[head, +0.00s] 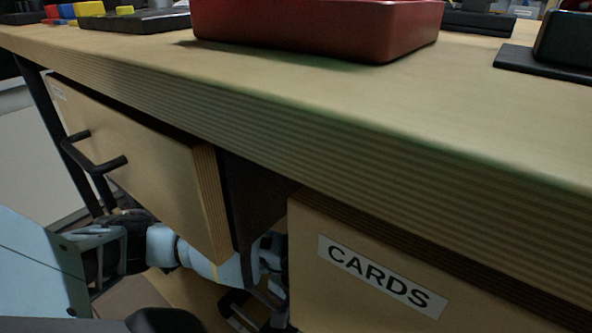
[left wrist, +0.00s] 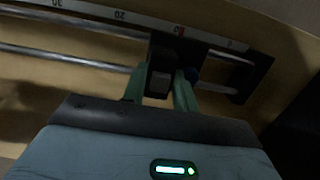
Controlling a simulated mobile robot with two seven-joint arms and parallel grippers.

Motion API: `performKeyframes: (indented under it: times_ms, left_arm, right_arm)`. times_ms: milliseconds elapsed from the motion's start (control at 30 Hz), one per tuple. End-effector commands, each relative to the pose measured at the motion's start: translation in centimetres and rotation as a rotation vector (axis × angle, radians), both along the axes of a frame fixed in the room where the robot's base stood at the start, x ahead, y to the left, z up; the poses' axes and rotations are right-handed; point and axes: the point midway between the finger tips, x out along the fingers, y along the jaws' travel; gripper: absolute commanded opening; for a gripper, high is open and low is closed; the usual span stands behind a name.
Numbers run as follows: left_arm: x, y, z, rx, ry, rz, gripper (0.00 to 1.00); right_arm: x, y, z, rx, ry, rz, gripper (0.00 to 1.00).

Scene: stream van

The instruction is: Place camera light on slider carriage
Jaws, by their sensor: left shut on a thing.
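In the left wrist view my left gripper (left wrist: 160,88) has its two greenish fingers shut on a small dark block with a pale grey face (left wrist: 158,82). It may be the camera light, but the picture is too dark to be sure. I cannot tell whether the held block touches the carriage. In the head view my left arm reaches in below the tabletop, and the fingers and slider cannot be made out. My right gripper is not in view.
A numbered scale (left wrist: 125,15) runs along the slider, with a dark end block (left wrist: 253,78). In the head view the wooden tabletop (head: 480,125) carries a red tray (head: 315,28). Below it are an open drawer (head: 140,160) with a black handle and a CARDS drawer (head: 460,275), close around my arm.

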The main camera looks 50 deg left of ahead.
Motion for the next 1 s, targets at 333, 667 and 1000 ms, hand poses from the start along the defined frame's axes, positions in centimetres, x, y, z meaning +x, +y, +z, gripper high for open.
performKeyframes:
  times_ms: [333, 667, 1000]
  left_arm:
    - [0.1, 0.0, -0.3, 0.0, -0.003, 0.0, 0.0]
    - [0.0, 0.0, -0.5, 0.0, -0.002, 0.0, 0.38]
    - [0.4, 0.1, 2.3, 0.001, -0.007, 0.001, 0.38]
  right_arm:
    - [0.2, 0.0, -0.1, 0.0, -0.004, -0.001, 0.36]
    - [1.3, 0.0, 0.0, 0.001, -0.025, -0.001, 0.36]
    - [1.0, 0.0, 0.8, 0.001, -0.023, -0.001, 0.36]
